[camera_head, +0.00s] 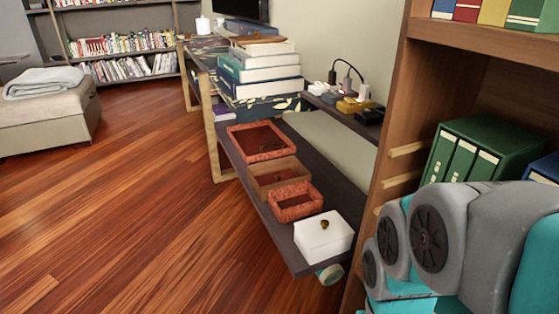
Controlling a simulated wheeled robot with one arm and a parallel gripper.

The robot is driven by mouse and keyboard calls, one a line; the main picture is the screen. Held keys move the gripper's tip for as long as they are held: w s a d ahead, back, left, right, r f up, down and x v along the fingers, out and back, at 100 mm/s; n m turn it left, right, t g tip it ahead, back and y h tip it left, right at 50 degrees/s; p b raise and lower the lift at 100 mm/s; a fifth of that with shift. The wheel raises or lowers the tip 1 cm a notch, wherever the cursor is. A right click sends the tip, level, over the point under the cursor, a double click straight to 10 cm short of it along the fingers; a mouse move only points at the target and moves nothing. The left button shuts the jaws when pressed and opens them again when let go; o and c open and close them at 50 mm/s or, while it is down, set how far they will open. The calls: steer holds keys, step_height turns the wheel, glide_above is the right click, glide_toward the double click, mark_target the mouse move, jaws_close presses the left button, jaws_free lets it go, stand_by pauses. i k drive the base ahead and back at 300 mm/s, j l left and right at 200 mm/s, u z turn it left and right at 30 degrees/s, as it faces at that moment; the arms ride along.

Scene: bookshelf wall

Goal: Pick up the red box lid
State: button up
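Two red boxes stand on the low dark shelf (348,200). The larger red box (233,139) is at the back and shows a dark red, sunken inside. The smaller red box (279,211) is nearer, just behind a white box (323,240). A brown box (257,184) sits between the two red ones. I cannot tell a separate red lid from the boxes; small dark details inside them are unclear. My gripper is not in view; grey and teal links of my arm fill the lower right.
The white box has a small brown knob on top. Stacked books (262,75) and small dark and yellow items (355,106) are on the upper level. A wooden bookshelf (400,110) with green binders (478,150) is at right. The wooden floor (130,210) at left is clear.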

mark_target(278, 180)
steer(key=i+j+z, duration=0.2)
steer(key=i+j, duration=0.2)
steer(key=j, duration=0.2)
steer(key=i+j, duration=0.2)
steer(key=j, duration=0.15)
steer(key=i+j+z, duration=0.25)
steer(key=i+j, duration=0.15)
steer(key=j, duration=0.25)
